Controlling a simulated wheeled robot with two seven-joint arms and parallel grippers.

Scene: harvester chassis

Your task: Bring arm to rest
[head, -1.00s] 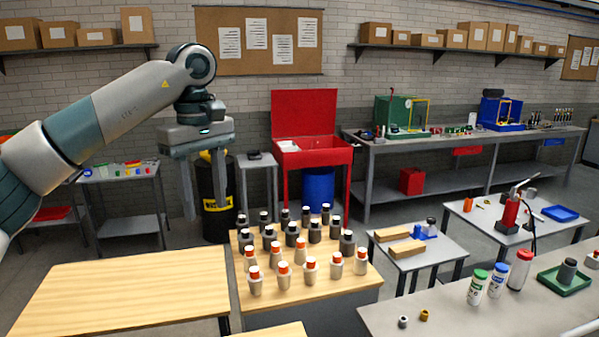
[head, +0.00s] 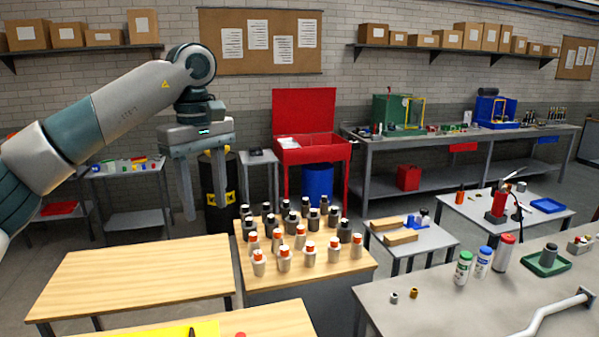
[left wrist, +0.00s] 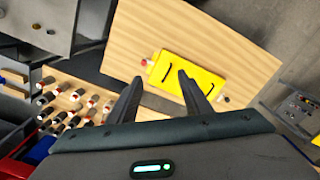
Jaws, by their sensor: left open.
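My left arm (head: 110,112) reaches in from the left in the head view, raised above the tables. My left gripper (head: 205,198) hangs from it with its fingers pointing down, apart and empty. In the left wrist view the two dark fingers (left wrist: 155,98) are spread with nothing between them. Beyond them a yellow plate (left wrist: 178,82) with dark marks lies on a wooden table (left wrist: 205,40). My right gripper is in no view.
Several bottles with orange or dark caps stand on a wooden table (head: 262,290). An empty wooden table (head: 140,278) stands left of it. A red open cabinet (head: 310,155) is behind. A grey bench (head: 450,310) with white-bodied bottles is at the right.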

